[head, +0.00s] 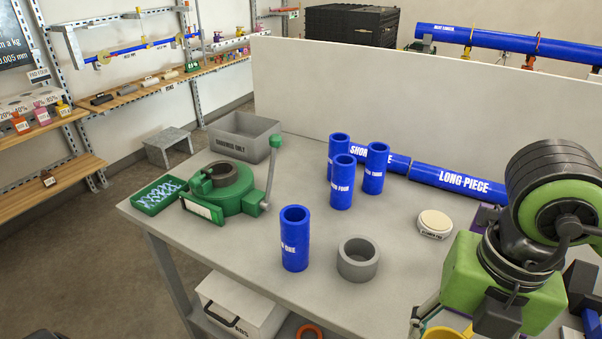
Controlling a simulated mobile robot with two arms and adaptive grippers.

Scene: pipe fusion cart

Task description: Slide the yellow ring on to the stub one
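The stub one (295,250) is a blue upright tube with "ONE" partly readable on its side. It stands alone near the middle of the cart top, its open top clear. A yellow ring (436,334) shows only in part at the bottom edge, lower right. My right gripper (428,322) comes in from the right, with its green body over the cart's right part. A finger is beside the yellow ring, but the frame edge cuts off the tips, so I cannot tell whether it grips the ring. My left gripper is out of view.
A thick grey ring (357,264) sits just right of stub one. Several blue stubs (342,185) stand behind. Long blue pipes (458,183) lie along the back panel. A green clamp (235,192) with an upright lever and a grey bin (245,140) stand left. A round pale pad (434,222) lies right.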

